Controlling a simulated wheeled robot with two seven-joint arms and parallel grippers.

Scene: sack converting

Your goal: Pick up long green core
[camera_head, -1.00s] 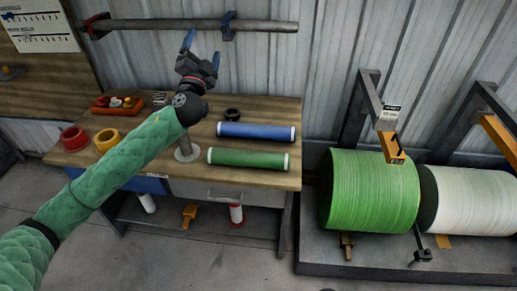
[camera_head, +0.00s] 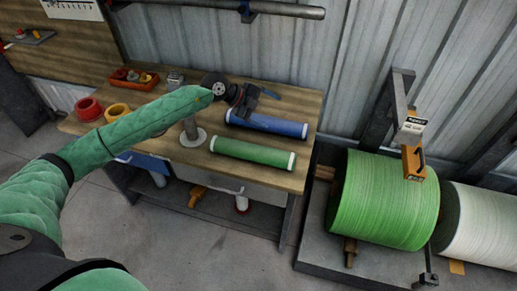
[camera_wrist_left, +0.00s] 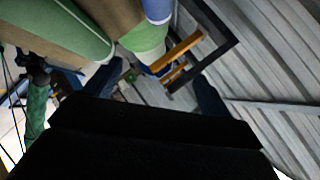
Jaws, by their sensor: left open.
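The long green core (camera_head: 252,153), a green tube with white ends, lies on the workbench in the head view, near the front right edge. A similar blue core (camera_head: 280,126) lies just behind it. My left gripper (camera_head: 257,99) is open and empty above the left part of the blue core, behind the green core. In the left wrist view, the gripper's two dark fingers (camera_wrist_left: 155,90) are spread apart. What seems to be the green core (camera_wrist_left: 62,28) shows at upper left, with the blue core's end (camera_wrist_left: 158,10) at the top. My right gripper is not seen.
The workbench (camera_head: 311,131) also holds a grey post on a round base (camera_head: 192,136), red (camera_head: 89,109) and yellow (camera_head: 117,110) tape rolls, and an orange tray (camera_head: 134,79). A wall bar (camera_head: 290,10) runs above.

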